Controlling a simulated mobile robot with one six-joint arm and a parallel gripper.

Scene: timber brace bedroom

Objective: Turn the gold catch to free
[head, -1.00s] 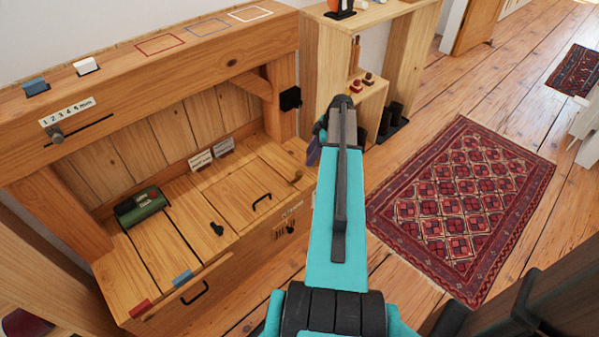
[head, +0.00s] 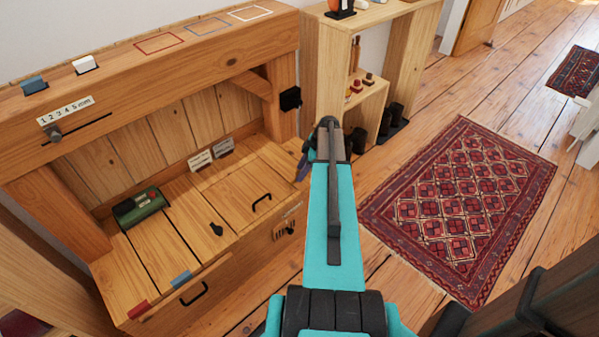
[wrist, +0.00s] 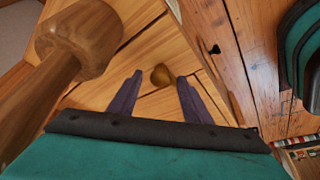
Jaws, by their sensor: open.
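In the wrist view, a small rounded golden-brown knob (wrist: 160,75), which looks like the gold catch, sits on a light wooden surface. My gripper (wrist: 160,80) is open, with one purple finger on each side of the knob in the picture. I see no contact, and I cannot tell how far the fingertips are from the surface. In the head view, a purple finger of my gripper (head: 302,168) shows at the right end of the wooden bench (head: 185,235). The catch is not clear there; my arm and gripper cover that part.
A large wooden peg-like piece (wrist: 80,40) looms at upper left in the wrist view. The bench lid has a black knob (head: 216,229) and a dark handle (head: 261,203). A shelf unit (head: 325,75) stands behind my arm.

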